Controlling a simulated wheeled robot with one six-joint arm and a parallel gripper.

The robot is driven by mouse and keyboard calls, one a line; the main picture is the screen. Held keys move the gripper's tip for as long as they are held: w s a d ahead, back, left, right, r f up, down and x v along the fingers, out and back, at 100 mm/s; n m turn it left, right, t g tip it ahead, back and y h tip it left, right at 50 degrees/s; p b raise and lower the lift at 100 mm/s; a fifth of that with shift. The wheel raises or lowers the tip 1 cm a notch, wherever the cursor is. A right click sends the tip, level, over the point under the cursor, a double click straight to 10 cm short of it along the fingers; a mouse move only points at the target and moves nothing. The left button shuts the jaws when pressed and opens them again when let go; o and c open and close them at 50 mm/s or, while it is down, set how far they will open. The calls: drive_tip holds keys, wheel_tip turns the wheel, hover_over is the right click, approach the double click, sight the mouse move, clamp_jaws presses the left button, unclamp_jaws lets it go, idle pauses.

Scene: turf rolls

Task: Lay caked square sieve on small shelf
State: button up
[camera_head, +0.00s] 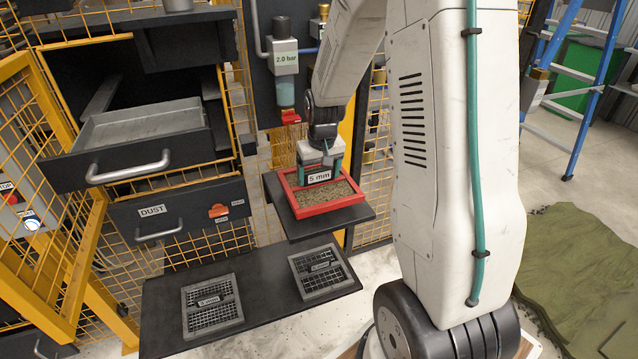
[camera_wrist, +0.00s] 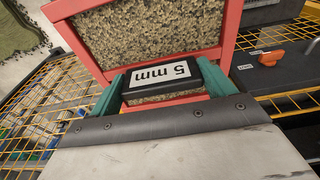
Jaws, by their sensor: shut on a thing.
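The caked square sieve (camera_head: 325,204) has a red frame, a "5 mm" label and a mesh covered with brown grains. In the wrist view the sieve (camera_wrist: 150,35) extends away from me. My gripper (camera_head: 320,172) is shut on its label block, with teal fingers on both sides in the wrist view (camera_wrist: 160,86). The small dark shelf (camera_head: 352,215) is directly under the sieve in the head view. The sieve looks level and very close to the shelf top; I cannot tell whether it touches.
A lower, longer dark shelf (camera_head: 262,310) carries two grey square sieves, one at left (camera_head: 211,306) and one at right (camera_head: 322,272). An open drawer (camera_head: 140,128) and a DUST drawer (camera_head: 180,215) are at left. Yellow mesh fencing (camera_head: 375,190) stands behind the small shelf.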

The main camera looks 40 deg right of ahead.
sight(319, 179)
drive_tip(key=shift+f, duration=1.75)
drive_tip(key=shift+f, duration=0.15)
drive_tip(key=o, duration=1.2)
drive_tip(key=shift+c, duration=0.2)
wheel_tip(319, 179, up, 12)
drive_tip(key=s, duration=0.2)
drive_tip(key=s+a+r+n, duration=0.2)
drive_tip(key=s+a+r, duration=0.8)
drive_tip(key=s+a, duration=0.2)
drive_tip(key=s+a+r, duration=0.1)
drive_tip(key=s+a, duration=0.1)
drive_tip(key=s, duration=0.5)
drive_tip(key=s+a+r+n, duration=0.1)
drive_tip(key=s+a, duration=0.2)
drive_tip(key=s, duration=0.3)
drive_tip(key=shift+s+g, duration=0.3)
drive_tip(key=shift+s, duration=0.1)
